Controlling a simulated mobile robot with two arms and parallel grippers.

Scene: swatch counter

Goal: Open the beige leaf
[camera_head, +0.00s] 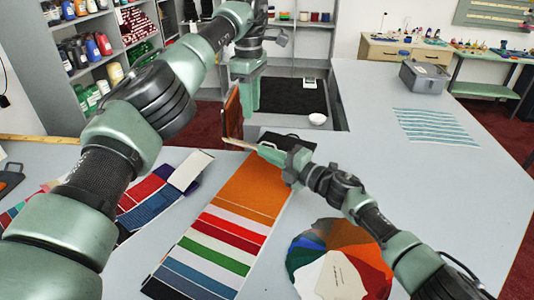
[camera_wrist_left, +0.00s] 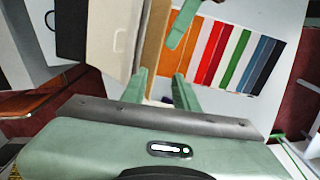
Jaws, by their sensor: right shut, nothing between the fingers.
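A brown panel (camera_head: 232,112) stands upright on the counter in the head view. In the left wrist view a beige panel (camera_wrist_left: 110,38) with a tan edge shows left of the fingers; it seems to be the beige leaf, perhaps the other face of that brown panel. My left gripper (camera_head: 246,95) is beside the standing panel, pointing down. Its fingers (camera_wrist_left: 160,88) are apart, with the tan edge and orange card behind the gap; contact cannot be told. My right gripper (camera_head: 262,149) is shut and empty, close to the panel's foot; its tip (camera_wrist_left: 180,28) shows above the left fingers.
A striped swatch card (camera_head: 220,235) lies in front, with a colour fan (camera_head: 340,260) right of it. A grey box (camera_head: 425,77) stands at the back right. The right counter is mostly clear.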

